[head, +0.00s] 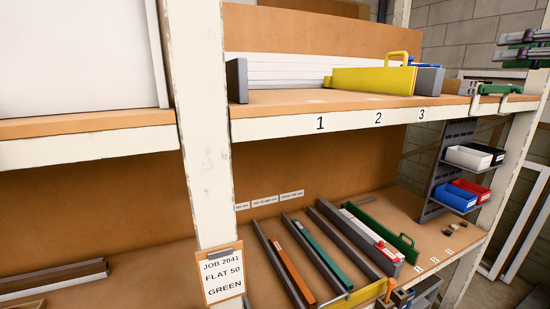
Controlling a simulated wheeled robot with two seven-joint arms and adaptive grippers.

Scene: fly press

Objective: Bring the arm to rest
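Neither of my grippers can be made out in the head view, and no arm of mine is clearly visible. No fly press shows either. A job card (222,276) hangs on the front post and reads JOB 2041, FLAT 50, GREEN. On the lower shelf, long bars lie side by side between grey dividers: an orange-brown one (295,277), a teal-green one (328,257) and a pale one with red at its near end (370,235). A green bracket-like piece (385,230) lies to their right.
The upper shelf (290,97) is numbered 1, 2, 3 and holds a yellow block with a handle (370,80). Small bins (468,156) stand on a rack at the right. A white post (203,140) stands left of centre. A yellow piece (352,297) sits at the lower shelf's front.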

